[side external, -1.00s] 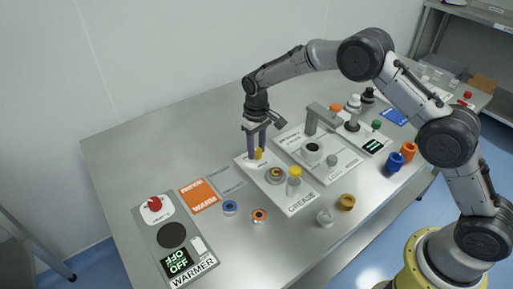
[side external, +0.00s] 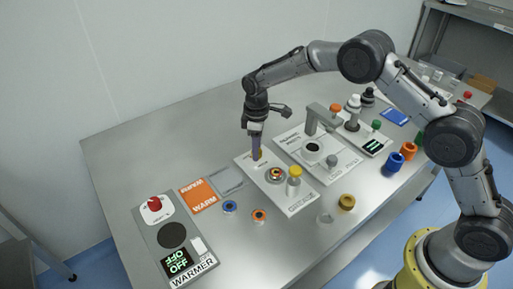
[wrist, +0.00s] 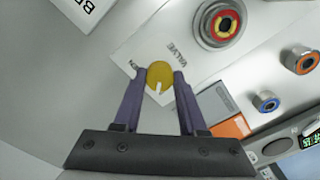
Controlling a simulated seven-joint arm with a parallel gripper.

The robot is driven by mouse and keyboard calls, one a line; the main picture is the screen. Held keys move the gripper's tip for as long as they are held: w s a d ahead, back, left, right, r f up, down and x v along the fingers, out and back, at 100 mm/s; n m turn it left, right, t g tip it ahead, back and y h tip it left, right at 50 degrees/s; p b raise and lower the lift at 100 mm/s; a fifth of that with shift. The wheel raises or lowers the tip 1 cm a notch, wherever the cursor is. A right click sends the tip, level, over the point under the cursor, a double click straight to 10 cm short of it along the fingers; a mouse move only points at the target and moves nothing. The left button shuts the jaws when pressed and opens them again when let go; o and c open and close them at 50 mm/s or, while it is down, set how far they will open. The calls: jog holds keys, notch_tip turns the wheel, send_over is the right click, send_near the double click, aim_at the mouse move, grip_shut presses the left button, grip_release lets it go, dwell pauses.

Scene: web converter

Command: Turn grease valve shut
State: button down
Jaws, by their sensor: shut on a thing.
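The grease valve is a round yellow knob (wrist: 160,75) with a white pointer mark. It stands on a white panel (wrist: 130,45) printed "VALVE". My gripper (wrist: 160,80) is shut on the knob, with one purple finger on each side. In the side view my gripper (side external: 256,155) points straight down at the back left of the white grease panel (side external: 302,206). There the fingers largely hide the knob.
A round port (wrist: 222,25) with red and yellow rings sits beside the valve. A yellow-capped post (side external: 295,171) stands near it. A grey arm-like fixture (side external: 312,118) rises to the right. Loose ringed parts (side external: 230,207) lie left of the panel. Table front-left is partly clear.

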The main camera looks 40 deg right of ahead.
jog(key=shift+r, duration=0.1)
dwell(0.3)
jog(key=shift+c, duration=2.3)
grip_release()
notch_tip(320, 180, up, 14)
jog(key=shift+d, duration=0.1)
